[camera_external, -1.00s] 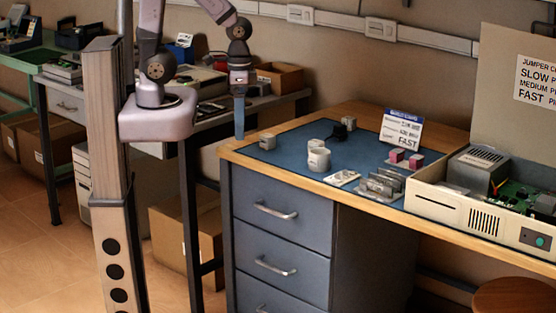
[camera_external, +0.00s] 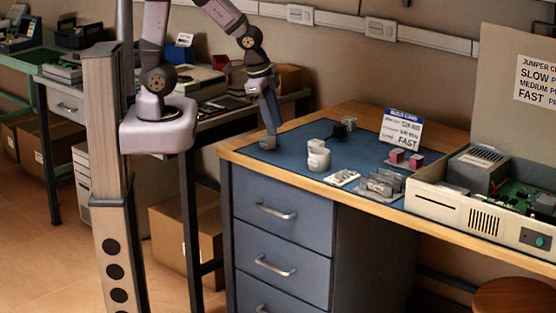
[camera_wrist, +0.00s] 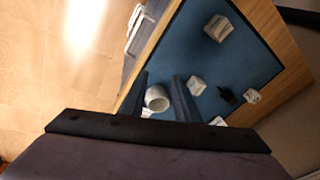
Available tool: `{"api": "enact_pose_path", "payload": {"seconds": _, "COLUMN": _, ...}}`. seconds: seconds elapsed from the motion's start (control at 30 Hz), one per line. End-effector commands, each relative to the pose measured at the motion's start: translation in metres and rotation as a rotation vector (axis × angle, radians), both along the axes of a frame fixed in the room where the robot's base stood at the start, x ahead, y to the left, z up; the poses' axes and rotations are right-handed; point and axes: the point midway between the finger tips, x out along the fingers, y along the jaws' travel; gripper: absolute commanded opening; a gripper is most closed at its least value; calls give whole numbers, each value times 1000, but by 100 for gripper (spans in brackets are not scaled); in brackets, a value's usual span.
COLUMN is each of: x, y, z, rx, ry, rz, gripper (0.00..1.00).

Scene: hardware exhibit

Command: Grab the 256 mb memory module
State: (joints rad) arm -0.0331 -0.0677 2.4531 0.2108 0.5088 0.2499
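My gripper (camera_external: 272,128) hangs over the left part of the blue mat, and in the external view its tip overlaps a small grey block (camera_external: 267,143). In the wrist view the two dark fingers of my gripper (camera_wrist: 158,86) stand apart, with a white cup (camera_wrist: 157,98) seen in the gap below them. Several thin grey upright pieces (camera_external: 380,184), possibly memory modules, stand in a holder right of my gripper. No 256 MB label is readable, so I cannot tell which piece is that one. Nothing is visibly held.
The blue mat (camera_external: 287,157) also holds the white cup (camera_external: 318,160), a white block (camera_wrist: 196,85), a small black item (camera_external: 338,132) and pink blocks (camera_external: 397,155). A sign (camera_external: 402,131) stands behind. An open computer case (camera_external: 470,217) is at the right.

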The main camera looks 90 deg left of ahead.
Motion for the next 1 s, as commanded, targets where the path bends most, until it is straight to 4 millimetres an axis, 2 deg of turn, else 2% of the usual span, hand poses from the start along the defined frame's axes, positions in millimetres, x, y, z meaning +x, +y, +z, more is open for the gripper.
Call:
{"api": "enact_pose_path", "payload": {"seconds": 0.03, "x": 29, "y": 9, "z": -17, "rx": 57, "ry": -64, "rz": -115, "gripper": 28}}
{"api": "enact_pose_path", "payload": {"seconds": 0.2, "x": 137, "y": 27, "z": -19, "rx": 350, "ry": -300, "rz": -632, "gripper": 28}}
{"api": "enact_pose_path", "payload": {"seconds": 0.3, "x": 191, "y": 24, "z": -13, "rx": 558, "ry": -421, "rz": -948, "gripper": 28}}
{"api": "enact_pose_path", "payload": {"seconds": 0.4, "x": 234, "y": 11, "z": -10, "rx": 783, "ry": -524, "rz": -1261, "gripper": 28}}
{"api": "enact_pose_path", "payload": {"seconds": 0.5, "x": 264, "y": -9, "z": -11, "rx": 1021, "ry": -614, "rz": -1567, "gripper": 28}}
{"api": "enact_pose_path", "payload": {"seconds": 0.6, "x": 281, "y": -33, "z": -20, "rx": 1263, "ry": -696, "rz": -1860, "gripper": 28}}
{"api": "enact_pose_path", "payload": {"seconds": 0.7, "x": 285, "y": -55, "z": -34, "rx": 1484, "ry": -767, "rz": -2113, "gripper": 28}}
{"api": "enact_pose_path", "payload": {"seconds": 0.87, "x": 277, "y": -77, "z": -56, "rx": 1743, "ry": -861, "rz": -2394, "gripper": 28}}
{"api": "enact_pose_path", "payload": {"seconds": 0.9, "x": 275, "y": -80, "z": -60, "rx": -1779, "ry": 875, "rz": 2428, "gripper": 28}}
{"api": "enact_pose_path", "payload": {"seconds": 1.0, "x": 270, "y": -85, "z": -67, "rx": -1726, "ry": 845, "rz": 2330, "gripper": 28}}
